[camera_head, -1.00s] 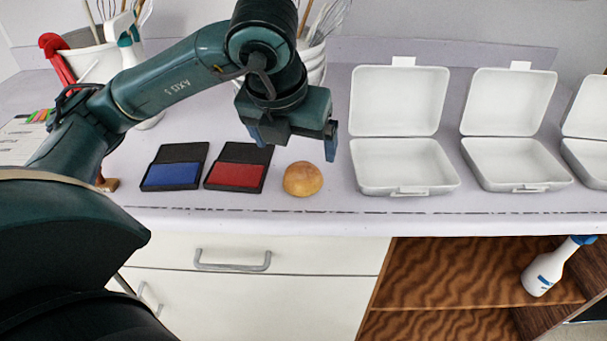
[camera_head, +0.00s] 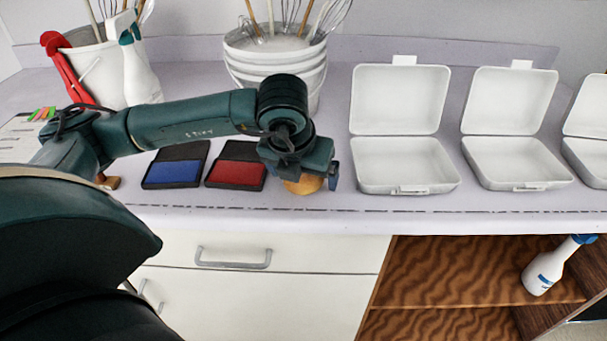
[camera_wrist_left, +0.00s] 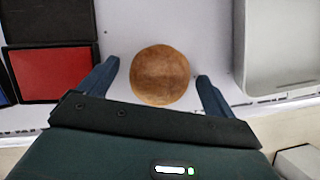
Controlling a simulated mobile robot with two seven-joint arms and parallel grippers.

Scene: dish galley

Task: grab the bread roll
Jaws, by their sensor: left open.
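The bread roll (camera_head: 304,186) is round and golden brown and sits on the counter near its front edge. In the head view my left gripper (camera_head: 304,178) is over it and hides its upper part. In the left wrist view the whole top of the roll (camera_wrist_left: 160,75) shows, between the two blue fingers of the left gripper (camera_wrist_left: 157,84). The fingers are open, with a gap on each side of the roll. My right gripper is in neither view.
A red ink pad (camera_head: 236,174) and a blue ink pad (camera_head: 172,174) lie left of the roll. An open white container (camera_head: 405,165) stands close on its right, with another (camera_head: 515,165) beyond. Buckets with whisks and a spray bottle (camera_head: 140,75) stand behind.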

